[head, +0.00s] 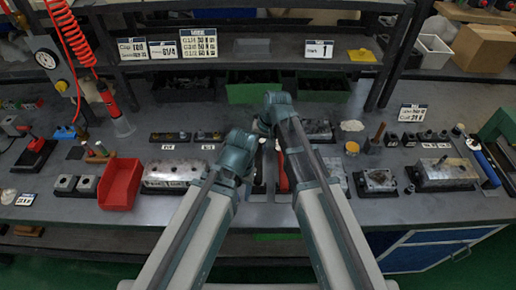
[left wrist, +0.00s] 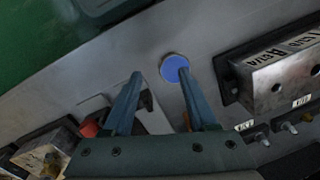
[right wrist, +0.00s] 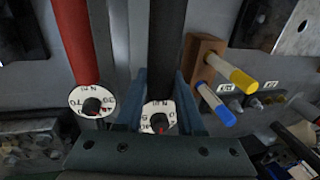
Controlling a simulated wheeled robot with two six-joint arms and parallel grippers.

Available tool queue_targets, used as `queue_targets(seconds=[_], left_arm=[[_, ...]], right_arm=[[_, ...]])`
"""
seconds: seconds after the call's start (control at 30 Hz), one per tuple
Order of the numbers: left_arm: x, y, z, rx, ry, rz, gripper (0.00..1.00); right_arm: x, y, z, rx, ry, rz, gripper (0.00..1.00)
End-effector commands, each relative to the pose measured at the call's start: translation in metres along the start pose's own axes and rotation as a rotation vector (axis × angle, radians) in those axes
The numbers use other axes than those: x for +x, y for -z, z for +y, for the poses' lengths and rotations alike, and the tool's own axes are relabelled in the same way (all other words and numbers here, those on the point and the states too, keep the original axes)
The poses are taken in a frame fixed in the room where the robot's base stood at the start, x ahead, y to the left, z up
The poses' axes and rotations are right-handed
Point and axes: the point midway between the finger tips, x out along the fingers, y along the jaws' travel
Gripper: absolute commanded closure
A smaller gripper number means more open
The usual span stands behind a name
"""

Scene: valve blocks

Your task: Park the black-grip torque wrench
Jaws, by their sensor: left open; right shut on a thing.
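My right gripper (right wrist: 160,75) is shut on the black-grip torque wrench (right wrist: 167,35). Its black grip runs up between the fingers in the right wrist view, and its white round dial shows near the palm. A red-grip torque wrench (right wrist: 70,35) with a similar dial lies just left of it; its red grip (head: 282,178) also shows in the head view. My left gripper (left wrist: 160,73) is open and empty above the bench, with a blue disc (left wrist: 174,67) below its fingertips. In the head view my arms hide the fingers and most of the black-grip wrench.
A wooden block with yellow and blue pegs (right wrist: 205,65) stands right beside the right gripper. Metal valve blocks (head: 172,174) (head: 445,173) and a red bin (head: 120,184) line the bench. A shelf with labels (head: 198,43) crosses behind.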

Motion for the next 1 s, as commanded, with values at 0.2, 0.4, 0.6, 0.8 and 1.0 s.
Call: queue_targets(seconds=[0.2, 0.4, 0.6, 0.8, 1.0], left_arm=[[0.001, 0.000, 0.000, 0.000, 0.000, 0.000, 0.42], [0.006, 0.000, 0.001, 0.000, 0.000, 0.000, 0.42], [0.011, 0.001, 0.001, 0.000, 0.000, 0.000, 0.42], [0.016, 0.001, 0.002, 0.000, 0.000, 0.000, 0.42], [0.022, 0.001, 0.002, 0.000, 0.000, 0.000, 0.42]], right_arm=[[0.001, 0.000, 0.000, 0.000, 0.001, 0.000, 1.00], [0.005, 0.000, 0.001, 0.000, 0.001, 0.000, 1.00], [0.011, -0.001, 0.003, 0.000, 0.001, 0.000, 1.00], [0.016, -0.001, 0.004, 0.000, 0.001, 0.000, 1.00], [0.021, -0.001, 0.005, 0.000, 0.001, 0.000, 1.00]])
